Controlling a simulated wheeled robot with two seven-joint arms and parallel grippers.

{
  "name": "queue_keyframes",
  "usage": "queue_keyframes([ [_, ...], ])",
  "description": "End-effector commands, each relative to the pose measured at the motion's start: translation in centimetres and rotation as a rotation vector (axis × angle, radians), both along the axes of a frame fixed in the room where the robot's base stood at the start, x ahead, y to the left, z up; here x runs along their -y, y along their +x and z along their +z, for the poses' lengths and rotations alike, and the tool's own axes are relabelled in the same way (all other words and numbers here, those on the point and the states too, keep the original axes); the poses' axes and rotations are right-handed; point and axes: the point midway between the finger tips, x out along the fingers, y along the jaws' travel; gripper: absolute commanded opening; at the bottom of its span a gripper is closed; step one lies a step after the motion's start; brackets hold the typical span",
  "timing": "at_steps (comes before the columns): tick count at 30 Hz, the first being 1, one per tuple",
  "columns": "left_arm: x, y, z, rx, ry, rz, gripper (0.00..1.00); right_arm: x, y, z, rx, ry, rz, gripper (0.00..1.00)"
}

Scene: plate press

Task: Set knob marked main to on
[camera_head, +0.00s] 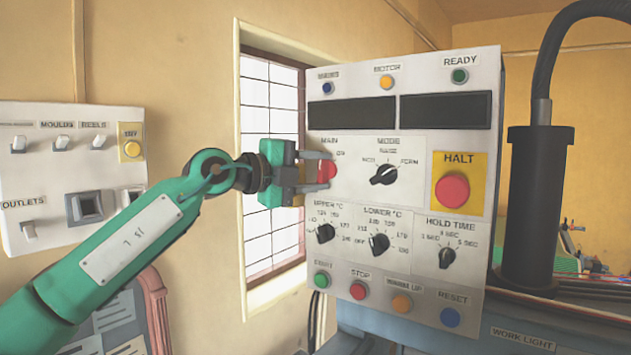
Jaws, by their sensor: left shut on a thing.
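The white control panel (408,210) stands at centre right and faces me. The knob marked MAIN (326,170) is red and sits on the panel's left side under the MAIN label. My left gripper (318,172) reaches in from the left and is shut on this knob. The fingers cover part of the knob and its markings; only the end of a label to its right shows. I cannot tell which position the knob points to. My right gripper is not in view.
Close by are the black MODE knob (384,174), the UPPER °C knob (325,233) and the red HALT button (452,188). A row of buttons runs along the panel's bottom. A switch box (70,165) hangs at left. A black cylinder (536,205) stands right.

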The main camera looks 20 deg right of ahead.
Motion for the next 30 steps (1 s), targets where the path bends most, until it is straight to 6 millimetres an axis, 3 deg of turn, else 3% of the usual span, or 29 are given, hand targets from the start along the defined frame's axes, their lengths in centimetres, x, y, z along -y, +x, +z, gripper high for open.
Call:
queue_keyframes([
  [15,0.1,-0.1,0.0,0.326,0.257,-0.001,0.18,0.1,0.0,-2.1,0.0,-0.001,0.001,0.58],
  [30,0.2,-0.1,0.1,0.429,0.339,-0.002,0.18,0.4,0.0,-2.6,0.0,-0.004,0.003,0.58],
])
